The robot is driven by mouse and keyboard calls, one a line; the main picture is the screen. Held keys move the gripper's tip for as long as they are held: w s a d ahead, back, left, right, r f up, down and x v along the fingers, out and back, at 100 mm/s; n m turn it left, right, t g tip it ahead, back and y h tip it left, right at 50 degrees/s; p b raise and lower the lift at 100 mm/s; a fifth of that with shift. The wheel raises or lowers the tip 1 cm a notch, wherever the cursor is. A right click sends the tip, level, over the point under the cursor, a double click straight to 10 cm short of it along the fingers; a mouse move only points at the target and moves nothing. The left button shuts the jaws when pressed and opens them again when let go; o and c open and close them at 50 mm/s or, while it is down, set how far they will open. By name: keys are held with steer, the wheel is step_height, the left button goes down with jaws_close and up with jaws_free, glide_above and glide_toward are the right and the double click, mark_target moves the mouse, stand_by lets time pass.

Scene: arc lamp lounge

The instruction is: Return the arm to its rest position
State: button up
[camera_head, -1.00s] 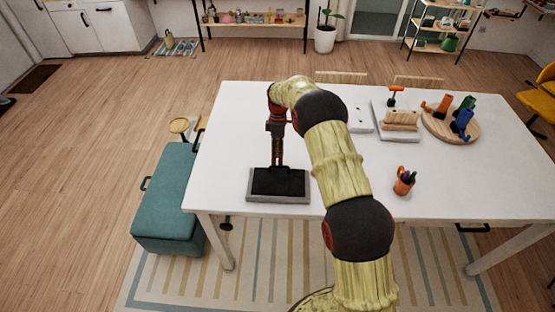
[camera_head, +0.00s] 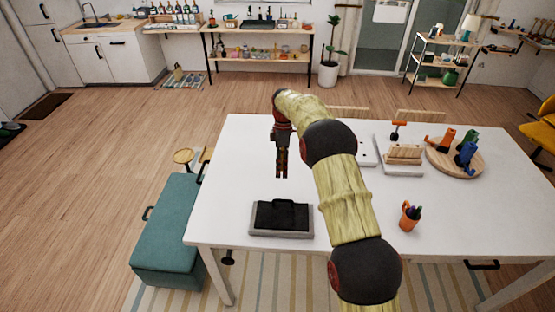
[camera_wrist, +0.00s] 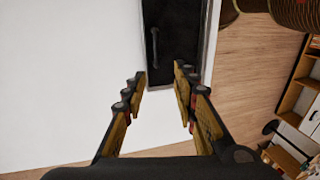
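My arm arches over the white table (camera_head: 250,150), and my gripper (camera_head: 281,176) hangs fingers down above the tabletop. In the wrist view, its two fingers (camera_wrist: 160,82) stand apart with nothing between them, so it is open and empty. A black block with a handle (camera_head: 281,215) sits on a grey tray (camera_head: 282,234) near the table's front left edge. My gripper is above this block and apart from it. The block also shows beyond the fingertips in the wrist view (camera_wrist: 180,55), with its bar handle.
An orange pen cup (camera_head: 410,217), a board with wooden blocks (camera_head: 404,155) and a round wooden board (camera_head: 445,160) stand on the table's right half. A teal bench (camera_head: 170,238) is at the table's left. Open wooden floor (camera_head: 90,170) lies further left.

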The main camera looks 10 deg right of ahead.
steer(key=shift+m, duration=0.3)
steer(key=s+f+m, duration=0.4)
steer(key=m, duration=0.2)
steer(key=s+r+m+t+b, duration=0.1)
steer(key=s+r+m+b, duration=0.2)
steer(key=s+r, duration=0.5)
steer(key=s+r+m+t+b, duration=0.1)
steer(key=s+r+m+b, duration=0.25)
steer(key=s, duration=0.75)
steer(key=s+a+r+m+t+b, duration=0.1)
steer(key=s+t+b, duration=0.5)
steer(key=s, duration=1.5)
steer(key=shift+s+a+r+h+b, duration=0.25)
steer(key=shift+a+r+h+b, duration=0.25)
steer(key=shift+b, duration=0.55)
